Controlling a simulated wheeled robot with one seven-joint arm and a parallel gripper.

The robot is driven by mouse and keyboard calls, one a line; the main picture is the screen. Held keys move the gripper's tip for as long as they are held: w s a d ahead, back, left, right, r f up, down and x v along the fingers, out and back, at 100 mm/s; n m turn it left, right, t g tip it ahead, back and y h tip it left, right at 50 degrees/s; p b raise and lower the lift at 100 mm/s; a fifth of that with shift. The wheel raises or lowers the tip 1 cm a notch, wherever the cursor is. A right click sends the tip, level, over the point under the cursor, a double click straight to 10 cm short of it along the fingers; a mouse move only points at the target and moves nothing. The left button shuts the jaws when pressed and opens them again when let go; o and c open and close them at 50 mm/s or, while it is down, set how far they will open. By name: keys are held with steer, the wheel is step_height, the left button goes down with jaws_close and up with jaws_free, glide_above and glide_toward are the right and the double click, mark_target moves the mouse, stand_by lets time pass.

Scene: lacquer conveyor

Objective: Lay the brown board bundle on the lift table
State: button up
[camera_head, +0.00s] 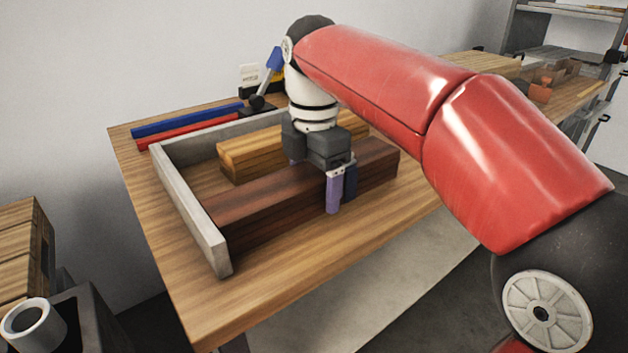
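The brown board bundle (265,205) is a long, dark reddish-brown stack lying on a wooden table top (215,300), its left end near a grey L-shaped fence (200,225). My gripper (314,176) points down over the right half of the bundle. One purple finger is at the bundle's near side, reaching low towards the table top; the far finger shows only in part behind the bundle. I cannot tell whether the fingers press on it. The bundle appears to rest on the table top. I cannot tell which surface is the lift table.
A lighter board stack (250,155) lies behind the brown one. A blue bar (187,120) and a red bar (190,131) lie beyond the fence. Another wooden table (483,66) with blocks stands at the back right. Crates (22,250) stand at left. The table's front strip is clear.

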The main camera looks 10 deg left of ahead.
steer(key=shift+o, duration=0.8)
steer(key=shift+f, duration=0.1)
